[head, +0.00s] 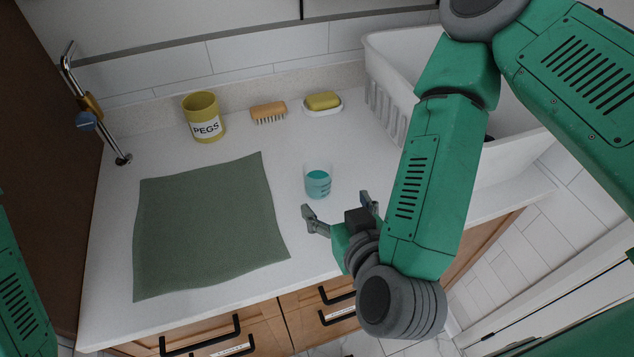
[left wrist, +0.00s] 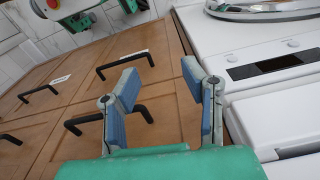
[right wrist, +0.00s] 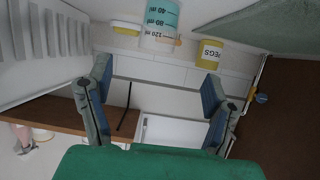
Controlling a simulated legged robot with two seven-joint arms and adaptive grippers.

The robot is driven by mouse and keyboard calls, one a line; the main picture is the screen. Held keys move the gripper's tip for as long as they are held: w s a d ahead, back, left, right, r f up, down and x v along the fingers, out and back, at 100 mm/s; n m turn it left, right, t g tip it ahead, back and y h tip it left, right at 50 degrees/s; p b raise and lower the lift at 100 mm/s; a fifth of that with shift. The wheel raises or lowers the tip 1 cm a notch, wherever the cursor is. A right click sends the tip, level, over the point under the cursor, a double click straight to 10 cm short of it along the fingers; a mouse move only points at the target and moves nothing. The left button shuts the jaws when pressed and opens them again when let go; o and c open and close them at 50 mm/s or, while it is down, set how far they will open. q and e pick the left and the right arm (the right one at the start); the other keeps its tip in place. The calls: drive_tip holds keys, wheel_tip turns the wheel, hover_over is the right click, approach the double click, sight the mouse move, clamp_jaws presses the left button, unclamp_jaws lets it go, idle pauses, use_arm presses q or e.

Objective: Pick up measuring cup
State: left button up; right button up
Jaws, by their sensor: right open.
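A small clear measuring cup (head: 318,181) with blue-green contents stands upright on the white counter, right of the green cloth. It also shows in the right wrist view (right wrist: 159,20), with its scale marks visible, at the top and beyond the fingers. My right gripper (head: 341,204) is open and empty, in front of the cup and apart from it. In the right wrist view its two fingers (right wrist: 155,100) are wide apart with nothing between them. My left gripper (left wrist: 163,90) is open and empty, in front of wooden cabinet doors and away from the counter top.
A green cloth (head: 205,228) lies flat at left. A yellow PEGS pot (head: 204,117), a wooden brush (head: 268,112) and a yellow soap on a white dish (head: 323,103) stand along the back. A white basket (head: 385,80) is at right, partly behind my right arm.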

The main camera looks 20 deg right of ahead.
drive_tip(key=shift+w+d+f, duration=0.3)
drive_tip(key=shift+w+d, duration=0.3)
drive_tip(key=shift+w, duration=0.3)
approach(312, 165)
drive_tip(key=shift+w+d+f, duration=0.2)
drive_tip(key=shift+w+f, duration=0.15)
drive_tip(key=shift+f, duration=0.1)
drive_tip(key=shift+w+a+f, duration=0.15)
drive_tip(key=shift+w, duration=0.3)
drive_tip(key=shift+w+a+f, duration=0.1)
drive_tip(key=shift+w, duration=0.3)
drive_tip(key=x, duration=0.3)
drive_tip(key=shift+w+d+p, duration=0.35)
drive_tip(key=shift+p, duration=0.05)
drive_tip(key=shift+w+d+f, duration=0.15)
drive_tip(key=shift+w, duration=0.2)
drive_tip(key=shift+a, duration=0.45)
drive_tip(key=c, duration=1.3)
